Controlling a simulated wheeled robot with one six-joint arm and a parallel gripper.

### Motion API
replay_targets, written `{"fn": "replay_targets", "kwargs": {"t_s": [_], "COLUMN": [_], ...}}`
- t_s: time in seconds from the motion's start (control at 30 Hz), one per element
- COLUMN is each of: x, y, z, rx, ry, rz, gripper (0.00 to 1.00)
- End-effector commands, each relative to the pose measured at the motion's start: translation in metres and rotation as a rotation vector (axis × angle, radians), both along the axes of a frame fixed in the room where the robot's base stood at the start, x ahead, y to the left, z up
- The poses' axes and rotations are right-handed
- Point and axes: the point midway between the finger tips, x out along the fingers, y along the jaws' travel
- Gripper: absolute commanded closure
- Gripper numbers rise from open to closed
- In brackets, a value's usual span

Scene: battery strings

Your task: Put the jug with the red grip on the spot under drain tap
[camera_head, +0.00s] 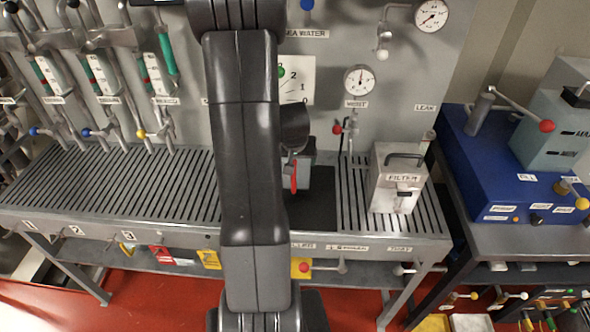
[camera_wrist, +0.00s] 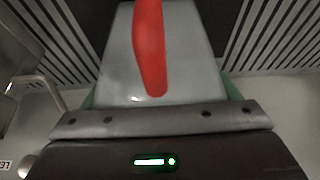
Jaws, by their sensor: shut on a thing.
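The jug (camera_head: 304,172) is a grey box shape with a red grip (camera_head: 293,178). In the head view it shows just right of my arm, partly hidden by it, over or on a dark square patch (camera_head: 322,208) in the slatted bench top. In the wrist view the jug (camera_wrist: 120,70) fills the middle, its red grip (camera_wrist: 150,45) facing the camera. My gripper (camera_wrist: 162,92) is shut on the jug, with greenish finger edges at both sides. Whether the jug touches the bench is unclear. A small red-handled tap (camera_head: 338,129) is on the wall above right; no drain tap label is readable.
A grey box labelled FILTER (camera_head: 392,190) stands on the slats to the right of the dark patch. The slatted bench (camera_head: 120,190) is clear on the left. Gauges and pipes line the wall behind. A blue unit (camera_head: 500,170) stands further right.

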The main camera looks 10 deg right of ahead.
Motion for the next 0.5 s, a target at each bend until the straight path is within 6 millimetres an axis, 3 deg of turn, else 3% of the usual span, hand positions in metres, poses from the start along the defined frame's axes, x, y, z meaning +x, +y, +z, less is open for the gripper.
{"fn": "replay_targets", "kwargs": {"t_s": [0.3,0.5], "x": [-0.001,0.0], "y": [0.0,0.0], "z": [-0.04,-0.042], "rx": [0.001,0.001], "ry": [0.004,-0.001], "rz": [0.001,0.0], "gripper": [0.43,0.43]}}
